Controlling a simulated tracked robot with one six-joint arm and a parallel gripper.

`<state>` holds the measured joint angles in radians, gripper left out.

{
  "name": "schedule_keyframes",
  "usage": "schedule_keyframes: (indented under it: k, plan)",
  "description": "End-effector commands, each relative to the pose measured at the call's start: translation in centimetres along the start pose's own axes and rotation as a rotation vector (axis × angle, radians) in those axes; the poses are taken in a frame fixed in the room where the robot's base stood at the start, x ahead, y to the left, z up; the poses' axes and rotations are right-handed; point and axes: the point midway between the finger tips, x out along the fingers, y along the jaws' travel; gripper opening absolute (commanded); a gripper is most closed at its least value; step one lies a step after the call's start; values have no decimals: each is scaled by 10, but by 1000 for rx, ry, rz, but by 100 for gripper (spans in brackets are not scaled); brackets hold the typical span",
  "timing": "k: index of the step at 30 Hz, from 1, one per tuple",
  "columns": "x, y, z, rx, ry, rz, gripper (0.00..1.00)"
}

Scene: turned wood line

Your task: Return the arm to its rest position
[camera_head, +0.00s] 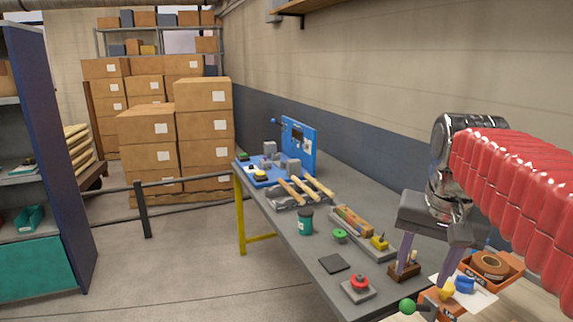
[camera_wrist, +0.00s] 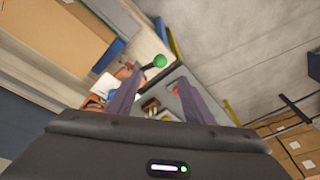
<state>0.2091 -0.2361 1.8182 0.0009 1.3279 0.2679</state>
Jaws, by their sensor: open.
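My arm, in a red quilted sleeve (camera_head: 515,185), reaches in from the right in the head view. My gripper (camera_head: 421,274) hangs fingers-down over the near right end of the grey workbench (camera_head: 288,224). Its two purple-grey fingers are apart, with nothing seen held between them. A small brown wooden block (camera_head: 404,272) shows by the left fingertip; whether they touch cannot be told. In the wrist view my gripper (camera_wrist: 159,82) also shows spread fingers, with bench items beyond them and a green ball knob (camera_wrist: 159,60) above.
An orange tray with a tape roll (camera_head: 491,264) is right of the gripper. A red button (camera_head: 358,285), black pad (camera_head: 334,263), teal jar (camera_head: 306,222) and blue fixture (camera_head: 298,139) occupy the bench.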

Motion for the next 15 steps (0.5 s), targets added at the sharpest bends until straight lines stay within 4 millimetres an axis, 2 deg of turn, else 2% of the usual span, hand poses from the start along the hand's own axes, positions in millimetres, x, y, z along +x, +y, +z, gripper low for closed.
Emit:
schedule_keyframes:
  k: [1,15]
  plan:
    - [2,-3,12,-28,14,-7,47]
    - [46,-14,109,-295,155,-71,47]
